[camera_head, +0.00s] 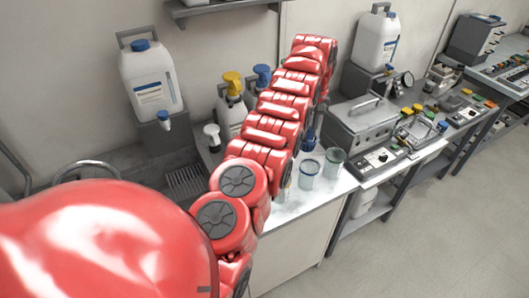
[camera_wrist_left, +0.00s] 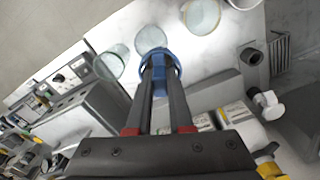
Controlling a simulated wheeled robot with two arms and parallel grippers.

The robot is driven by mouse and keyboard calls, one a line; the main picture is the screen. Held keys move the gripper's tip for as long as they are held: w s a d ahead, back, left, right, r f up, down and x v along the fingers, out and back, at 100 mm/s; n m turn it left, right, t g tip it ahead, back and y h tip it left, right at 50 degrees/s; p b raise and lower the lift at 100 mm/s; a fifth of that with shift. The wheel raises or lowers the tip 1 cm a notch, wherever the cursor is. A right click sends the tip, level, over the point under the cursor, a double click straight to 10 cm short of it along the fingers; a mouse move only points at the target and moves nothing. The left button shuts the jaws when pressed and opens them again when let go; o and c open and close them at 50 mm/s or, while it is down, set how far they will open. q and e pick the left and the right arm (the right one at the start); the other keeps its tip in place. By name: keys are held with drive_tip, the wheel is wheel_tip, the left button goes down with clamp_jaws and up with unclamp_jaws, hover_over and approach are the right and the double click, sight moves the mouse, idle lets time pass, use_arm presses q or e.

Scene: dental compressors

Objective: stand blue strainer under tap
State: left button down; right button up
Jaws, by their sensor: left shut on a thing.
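The blue strainer (camera_wrist_left: 160,60) is between the fingertips of my left gripper (camera_wrist_left: 158,72) in the left wrist view. The gripper is shut on it and holds it over the white counter. In the head view my red left arm crosses the middle and hides most of the gripper and strainer; a small dark blue part shows beside the arm. The tap (camera_head: 164,118), blue and white, is at the bottom front of a white canister (camera_head: 150,82) at the left. A drain grate (camera_head: 186,184) lies below it. My right gripper is not in view.
Clear glass beakers (camera_head: 309,170) stand on the counter (camera_head: 300,207) near its front edge, close to the strainer. Pump bottles with yellow and blue tops (camera_head: 232,84) stand behind my arm. A grey metal box (camera_head: 361,120) stands to the right.

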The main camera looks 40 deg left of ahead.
use_arm(q)
drive_tip(key=shift+s+a+n, duration=0.3)
drive_tip(key=shift+a, duration=0.35)
drive_tip(key=shift+a+p, duration=0.3)
drive_tip(key=shift+a, duration=0.05)
drive_tip(key=s+a+n+p, duration=0.2)
drive_tip(key=s+a+n, duration=0.15)
drive_tip(key=a, duration=0.25)
drive_tip(key=f, duration=1)
drive_tip(key=f+p, duration=0.1)
drive_tip(key=f, duration=0.5)
drive_tip(key=shift+s+a, duration=0.1)
drive_tip(key=shift+s, duration=0.2)
drive_tip(key=shift+f, duration=0.95)
